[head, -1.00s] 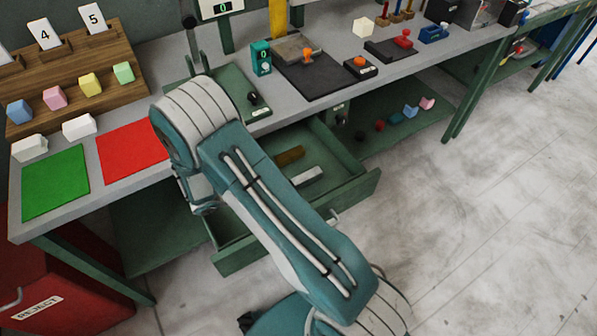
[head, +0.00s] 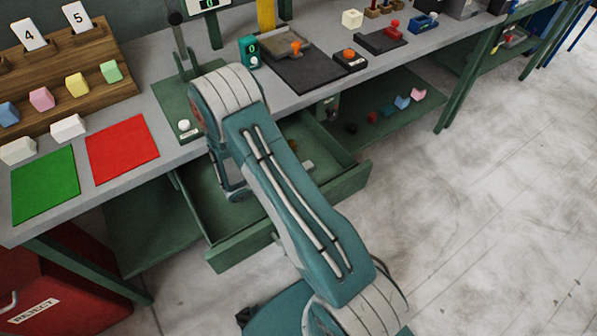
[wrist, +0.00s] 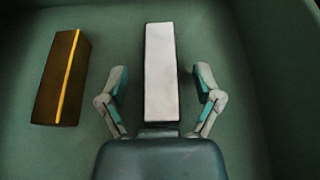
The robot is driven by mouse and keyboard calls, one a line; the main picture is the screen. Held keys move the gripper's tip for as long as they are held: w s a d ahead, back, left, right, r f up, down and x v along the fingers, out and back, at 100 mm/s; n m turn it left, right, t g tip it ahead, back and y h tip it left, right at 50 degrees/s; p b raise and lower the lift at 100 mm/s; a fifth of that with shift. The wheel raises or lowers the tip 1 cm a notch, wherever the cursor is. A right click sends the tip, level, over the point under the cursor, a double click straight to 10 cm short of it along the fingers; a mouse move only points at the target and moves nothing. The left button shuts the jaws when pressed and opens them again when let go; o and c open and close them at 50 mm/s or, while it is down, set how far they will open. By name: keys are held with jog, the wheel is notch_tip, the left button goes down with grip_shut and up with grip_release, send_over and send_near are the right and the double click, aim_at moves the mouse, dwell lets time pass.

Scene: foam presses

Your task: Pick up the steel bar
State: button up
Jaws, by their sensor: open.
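In the wrist view a pale silver-grey bar, the steel bar (wrist: 160,75), lies in a green drawer. My gripper (wrist: 161,80) is open, with one finger on each side of the bar and a visible gap on both sides. I cannot tell how far above the drawer floor the fingers are. In the head view a small pale part of the steel bar (head: 308,165) shows inside the open drawer (head: 240,250); my arm hides the rest of it and my gripper.
A brown bar with a yellow stripe (wrist: 62,77) lies left of the steel bar in the drawer. The drawer walls close in around both. The bench above carries a green mat (head: 45,187), a red mat (head: 123,148) and a press. A red reject bin (head: 60,300) stands lower left.

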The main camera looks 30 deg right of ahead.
jog(key=shift+a, duration=0.1)
grip_shut()
jog(key=shift+r, duration=0.55)
notch_tip(320, 180, up, 3)
jog(key=shift+s+f, duration=0.1)
jog(key=shift+f, duration=0.05)
jog(key=s+r, duration=0.9)
jog(key=s, duration=0.4)
jog(key=shift+s+a+r, duration=0.15)
jog(key=shift+s+a, duration=0.2)
